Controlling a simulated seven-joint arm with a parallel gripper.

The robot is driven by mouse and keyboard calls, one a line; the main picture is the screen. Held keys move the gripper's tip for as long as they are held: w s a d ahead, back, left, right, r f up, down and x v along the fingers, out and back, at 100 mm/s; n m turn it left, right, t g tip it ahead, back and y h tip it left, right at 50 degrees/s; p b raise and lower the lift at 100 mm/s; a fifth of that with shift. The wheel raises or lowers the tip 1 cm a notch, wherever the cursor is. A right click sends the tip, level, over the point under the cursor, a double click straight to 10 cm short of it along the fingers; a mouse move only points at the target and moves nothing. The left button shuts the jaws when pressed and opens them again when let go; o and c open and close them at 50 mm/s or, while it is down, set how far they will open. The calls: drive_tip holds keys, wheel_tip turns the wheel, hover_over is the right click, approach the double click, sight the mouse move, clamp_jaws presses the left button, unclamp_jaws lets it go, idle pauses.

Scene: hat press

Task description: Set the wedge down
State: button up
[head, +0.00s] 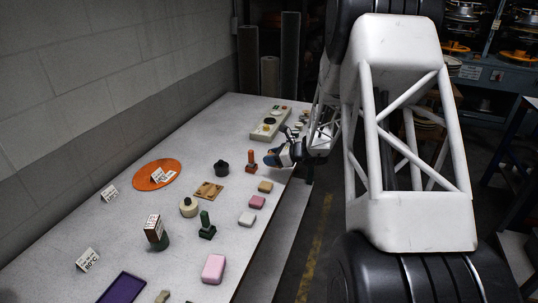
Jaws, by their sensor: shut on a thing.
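My gripper (276,157) is at the right edge of the long table, pointing left and held near an upright orange-handled piece (251,161). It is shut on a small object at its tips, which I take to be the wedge. The fingers and arm cover most of it, so its shape is unclear. I cannot tell whether it touches the tabletop.
The grey table (125,235) holds an orange disc (150,180), a black pot (221,169), a green-handled piece (207,226), a pink block (214,268), several smaller blocks, a purple tray (122,289) and a control panel (268,124). A wall borders the left. Bare tabletop shows between objects.

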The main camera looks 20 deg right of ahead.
drive_tip(key=shift+w, duration=0.15)
hover_over(265, 152)
drive_tip(key=shift+f, duration=0.7)
idle(0.4)
drive_tip(key=shift+f, duration=1.8)
drive_tip(key=shift+f, duration=0.1)
drive_tip(key=o, duration=0.9)
drive_tip(key=shift+o, duration=0.2)
